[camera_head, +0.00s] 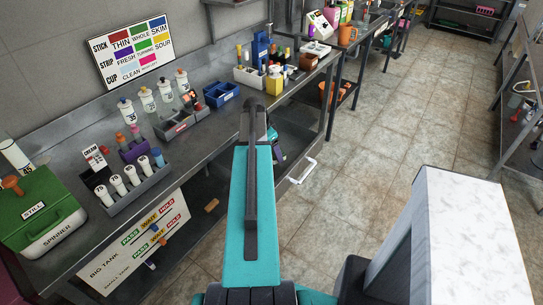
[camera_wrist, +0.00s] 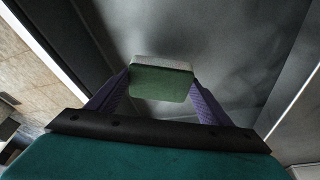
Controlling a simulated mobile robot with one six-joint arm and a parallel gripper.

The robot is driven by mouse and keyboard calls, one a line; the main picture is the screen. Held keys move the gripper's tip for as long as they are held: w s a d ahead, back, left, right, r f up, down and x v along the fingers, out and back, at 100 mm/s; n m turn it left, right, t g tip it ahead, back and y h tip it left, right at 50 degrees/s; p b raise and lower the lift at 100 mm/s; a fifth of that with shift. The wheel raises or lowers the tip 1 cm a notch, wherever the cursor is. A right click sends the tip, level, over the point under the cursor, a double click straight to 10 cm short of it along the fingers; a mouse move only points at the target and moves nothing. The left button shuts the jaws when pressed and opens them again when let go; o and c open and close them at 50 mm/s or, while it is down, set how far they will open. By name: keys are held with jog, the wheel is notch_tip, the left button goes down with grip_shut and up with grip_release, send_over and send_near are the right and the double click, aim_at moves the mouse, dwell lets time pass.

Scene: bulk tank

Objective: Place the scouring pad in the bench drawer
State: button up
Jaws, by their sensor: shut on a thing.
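The scouring pad (camera_wrist: 160,84), a green block with a pale layer along its far edge, is between the purple fingers of my gripper (camera_wrist: 160,78) in the wrist view. My gripper is shut on it. Grey metal surfaces of the bench drawer (camera_wrist: 245,50) lie below and around the pad; I cannot tell whether the pad touches them. In the head view the drawer (camera_head: 292,140) stands open under the bench, with a pale handle (camera_head: 303,171) at its front. My teal arm hides most of the gripper and the pad there.
The bench top (camera_head: 110,212) holds a green spinner box (camera_head: 42,212), a bottle rack (camera_head: 127,187), a blue caddy (camera_head: 221,94) and several bottles. A small brown block (camera_head: 211,205) lies low beside the bench. The tiled floor (camera_head: 385,130) to the right is mostly clear.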

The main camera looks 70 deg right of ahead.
jog(key=shift+f, duration=0.1)
jog(key=shift+f+p, duration=0.5)
jog(key=shift+f, duration=1.25)
jog(key=shift+f, duration=0.2)
jog(key=o, duration=1)
jog(key=shift+c, duration=0.2)
jog(key=shift+r, duration=0.3)
jog(key=b+v, duration=0.2)
jog(key=v, duration=0.9)
jog(key=shift+w+r, duration=0.15)
jog(key=shift+r, duration=0.25)
jog(key=shift+a, duration=0.1)
